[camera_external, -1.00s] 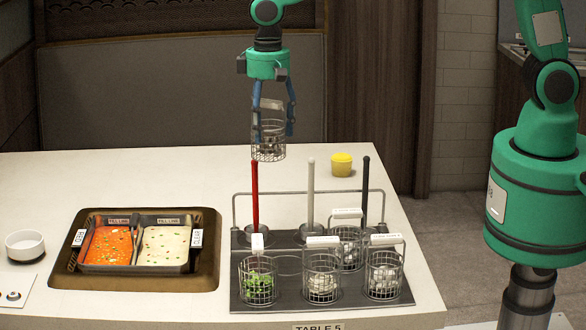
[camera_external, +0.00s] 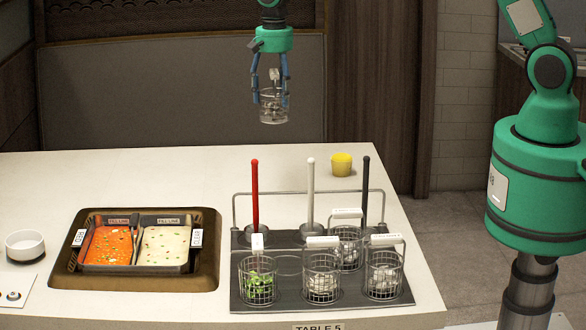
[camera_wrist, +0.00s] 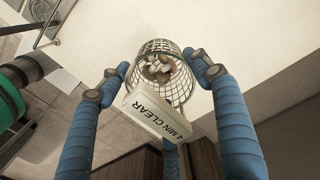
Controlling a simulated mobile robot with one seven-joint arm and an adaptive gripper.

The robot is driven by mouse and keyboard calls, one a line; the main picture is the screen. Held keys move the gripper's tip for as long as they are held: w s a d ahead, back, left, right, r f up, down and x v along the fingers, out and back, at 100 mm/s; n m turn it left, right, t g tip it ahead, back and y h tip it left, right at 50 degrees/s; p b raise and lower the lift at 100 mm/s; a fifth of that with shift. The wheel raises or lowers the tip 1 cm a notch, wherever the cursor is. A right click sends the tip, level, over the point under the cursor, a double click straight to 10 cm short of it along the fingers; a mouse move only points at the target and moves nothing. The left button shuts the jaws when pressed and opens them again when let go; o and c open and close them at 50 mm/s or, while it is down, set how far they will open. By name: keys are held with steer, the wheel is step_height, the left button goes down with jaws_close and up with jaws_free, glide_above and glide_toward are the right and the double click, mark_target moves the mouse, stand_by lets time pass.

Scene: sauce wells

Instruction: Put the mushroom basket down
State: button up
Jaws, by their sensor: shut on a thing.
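The mushroom basket (camera_external: 273,108) is a small wire mesh basket in the air, high over the far side of the counter in the outside view. My gripper (camera_external: 271,92) is shut on it from above, its blue fingers on both sides. In the wrist view, pale brownish mushroom pieces lie in the basket (camera_wrist: 178,82). Its white handle tag (camera_wrist: 157,117) reads "4 MIN CLEAR" and sits between the fingers. The exact finger contact is hard to see. The basket hangs roughly upright, clear of the table.
A dark rack (camera_external: 290,297) at the front right holds several wire baskets, with an empty ring (camera_external: 288,264) behind the greens basket (camera_external: 258,281). Red, white and black ladle handles rise behind it. A two-part soup pot (camera_external: 137,269) is to the left. The counter's back left is clear.

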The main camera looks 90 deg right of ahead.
step_height(320, 180, down, 16)
steer(key=d, duration=0.1)
steer(key=shift+s+f, duration=0.15)
steer(key=shift+f, duration=0.05)
steer(key=shift+d, duration=0.1)
stand_by(0.3)
steer(key=w+d+f, duration=0.1)
steer(key=w+d, duration=0.6)
steer(key=w, duration=0.7)
steer(key=shift+d+f, duration=0.2)
steer(key=shift+f+b, duration=0.3)
steer(key=shift+f, duration=1.45)
steer(key=shift+f, duration=0.15)
steer(key=o, duration=1.4)
